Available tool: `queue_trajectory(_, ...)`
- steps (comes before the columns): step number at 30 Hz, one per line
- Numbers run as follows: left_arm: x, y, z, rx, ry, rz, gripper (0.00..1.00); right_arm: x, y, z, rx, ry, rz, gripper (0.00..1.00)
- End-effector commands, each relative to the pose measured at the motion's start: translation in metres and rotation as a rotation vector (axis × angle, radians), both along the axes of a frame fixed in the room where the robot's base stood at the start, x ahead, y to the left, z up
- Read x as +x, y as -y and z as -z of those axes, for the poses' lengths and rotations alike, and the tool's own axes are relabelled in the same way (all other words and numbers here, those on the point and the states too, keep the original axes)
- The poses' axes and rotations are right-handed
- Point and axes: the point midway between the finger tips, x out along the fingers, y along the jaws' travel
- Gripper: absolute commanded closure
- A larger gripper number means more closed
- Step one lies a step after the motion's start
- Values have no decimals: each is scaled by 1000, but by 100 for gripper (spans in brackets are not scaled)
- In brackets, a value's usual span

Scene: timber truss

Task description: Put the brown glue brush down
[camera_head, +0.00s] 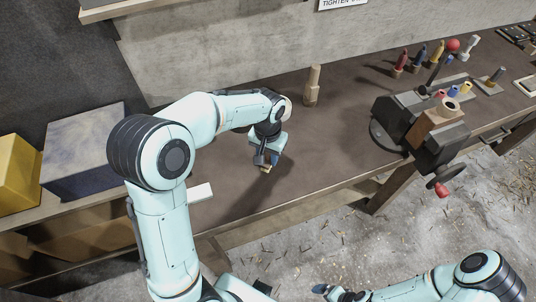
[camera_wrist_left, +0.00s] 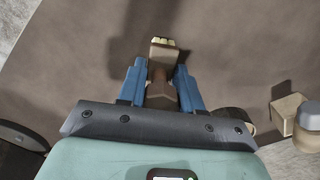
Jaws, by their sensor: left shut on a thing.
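The brown glue brush (camera_wrist_left: 160,62) has a brown handle and a pale bristle end, and points away from my wrist in the left wrist view. My left gripper (camera_wrist_left: 160,78) has its two blue fingers shut on it. In the head view my left gripper (camera_head: 267,158) is low over the dark bench top, and the brush's pale end (camera_head: 265,170) shows just below the fingers. I cannot tell whether the brush touches the bench. My right gripper (camera_head: 332,291) is at the bottom edge, over the floor, too small to tell its state.
The bench (camera_head: 325,140) is clear around the left gripper. A wooden upright piece (camera_head: 312,86) stands behind it. A dark vise (camera_head: 425,125) is to the right, with several coloured-handled tools (camera_head: 420,55) beyond. Grey (camera_head: 85,150) and yellow (camera_head: 18,175) boxes are at left.

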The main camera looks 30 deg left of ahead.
Motion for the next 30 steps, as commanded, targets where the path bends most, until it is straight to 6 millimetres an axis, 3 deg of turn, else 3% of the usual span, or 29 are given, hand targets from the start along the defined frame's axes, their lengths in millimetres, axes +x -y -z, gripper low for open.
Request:
queue_trajectory(11,0,0,4,0,0,0,90,-2,0,3,0,-2,0,0)
queue_trajectory(12,0,0,3,0,0,0,53,-2,0,2,0,-2,0,0)
queue_trajectory(13,0,0,3,0,0,0,43,-2,0,2,-1,-2,1,0)
queue_trajectory(14,0,0,3,0,0,0,40,-2,0,2,-1,-2,1,0)
queue_trajectory(23,1,0,1,0,1,0,40,0,0,1,0,0,0,0)
queue_trajectory(26,1,0,-8,-1,4,0,40,2,0,-2,0,2,1,0)
queue_trajectory(30,2,0,-33,-1,8,0,40,5,0,-6,0,6,0,0)
